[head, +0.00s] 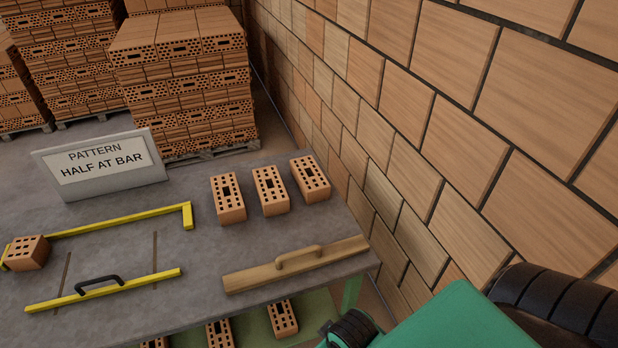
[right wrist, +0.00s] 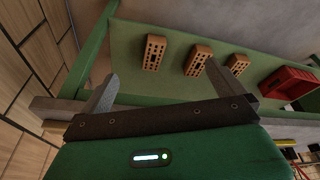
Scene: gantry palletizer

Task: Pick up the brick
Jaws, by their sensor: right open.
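Three orange perforated bricks stand in a row on the grey table in the head view: a left one (head: 228,198), a middle one (head: 271,190) and a right one (head: 310,179). Another brick (head: 27,252) sits at the left, by the yellow frame (head: 120,220). More bricks (head: 283,318) lie below the table's front edge on a green shelf. My right gripper (right wrist: 161,72) is open and empty in the right wrist view. Beyond its fingers, apart from them, are three bricks (right wrist: 154,53) on a green surface. My left gripper is not in view.
A wooden float with a handle (head: 297,264) lies along the table's front right edge. A yellow bar with a black handle (head: 103,289) lies at front left. A brick wall (head: 440,130) closes the right side. A red crate (right wrist: 289,83) stands beside the shelf bricks.

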